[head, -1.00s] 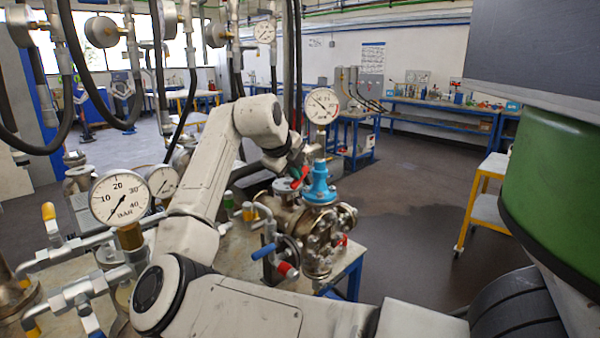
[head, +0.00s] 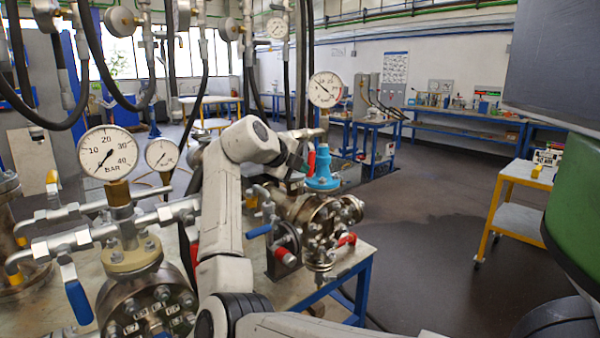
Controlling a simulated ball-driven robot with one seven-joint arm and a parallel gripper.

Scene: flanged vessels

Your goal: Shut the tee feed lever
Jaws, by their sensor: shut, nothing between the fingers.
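A bolted, flanged metal vessel (head: 322,222) stands on the bench right of centre. A blue fitting (head: 322,176) sits on its top. A red lever (head: 311,159) stands roughly upright beside that fitting. My gripper (head: 300,160) is at this lever, shut and empty; its fingertips are small and partly hidden, so I cannot tell whether they touch it. A blue-handled lever (head: 258,231) and red handles (head: 285,256) (head: 347,240) are lower on the same vessel. I cannot tell for certain which handle is the tee feed lever.
A pressure gauge (head: 324,90) rises behind the blue fitting. Pipes, a large gauge (head: 108,153) and another blue lever (head: 79,302) crowd the left. Hoses hang at upper left. A yellow trolley (head: 505,205) stands right, with open floor (head: 420,240) before it.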

